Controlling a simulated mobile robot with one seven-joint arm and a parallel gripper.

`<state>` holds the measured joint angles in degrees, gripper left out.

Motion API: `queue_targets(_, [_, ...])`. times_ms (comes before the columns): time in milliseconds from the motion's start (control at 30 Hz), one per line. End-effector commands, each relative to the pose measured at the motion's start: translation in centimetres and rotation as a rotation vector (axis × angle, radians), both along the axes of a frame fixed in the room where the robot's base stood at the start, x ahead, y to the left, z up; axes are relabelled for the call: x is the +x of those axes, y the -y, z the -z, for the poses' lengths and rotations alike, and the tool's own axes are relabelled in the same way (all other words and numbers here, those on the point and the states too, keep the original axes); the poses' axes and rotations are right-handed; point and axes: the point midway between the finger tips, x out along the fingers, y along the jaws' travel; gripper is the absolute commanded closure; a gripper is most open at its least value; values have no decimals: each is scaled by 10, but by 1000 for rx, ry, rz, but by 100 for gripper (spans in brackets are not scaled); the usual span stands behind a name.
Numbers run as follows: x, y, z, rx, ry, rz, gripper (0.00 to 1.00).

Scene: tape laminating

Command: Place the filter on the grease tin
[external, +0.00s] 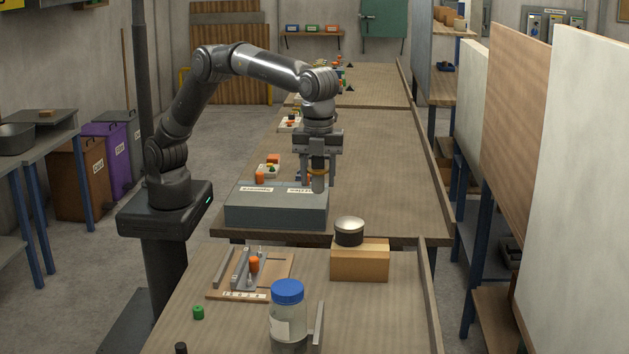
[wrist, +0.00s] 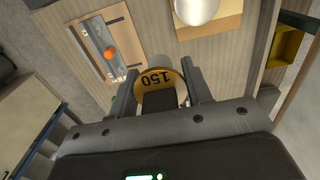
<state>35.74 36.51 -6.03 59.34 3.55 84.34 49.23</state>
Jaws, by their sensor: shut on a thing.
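My gripper (external: 318,165) points down and is shut on the filter (external: 318,183), a greyish cylinder with an orange-yellow rim. The grease tin (external: 349,232) is a short black tin with a silvery lid, standing on a wooden block (external: 360,262). In the wrist view the tin's pale lid (wrist: 196,8) shows at the top edge, apart from the filter. In the external view the filter is up and left of the tin, by the grey box's right end.
A grey box (external: 275,212) with two labelled tops stands at the far table's near edge. On the near table are a wooden fixture (external: 225,285) with an orange piece, a blue-lidded jar (external: 288,305) and a green cap (external: 198,312). A raised edge (external: 430,290) runs along the right.

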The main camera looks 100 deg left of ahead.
Motion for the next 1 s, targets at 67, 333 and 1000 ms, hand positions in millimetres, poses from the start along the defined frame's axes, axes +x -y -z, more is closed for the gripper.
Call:
queue_targets(67, [18,-11,13,2,-2,-5,78])
queue_targets(333, [64,-35,43,1,0,-5,78])
queue_targets(1000, [72,-40,89,0,1,-3,78])
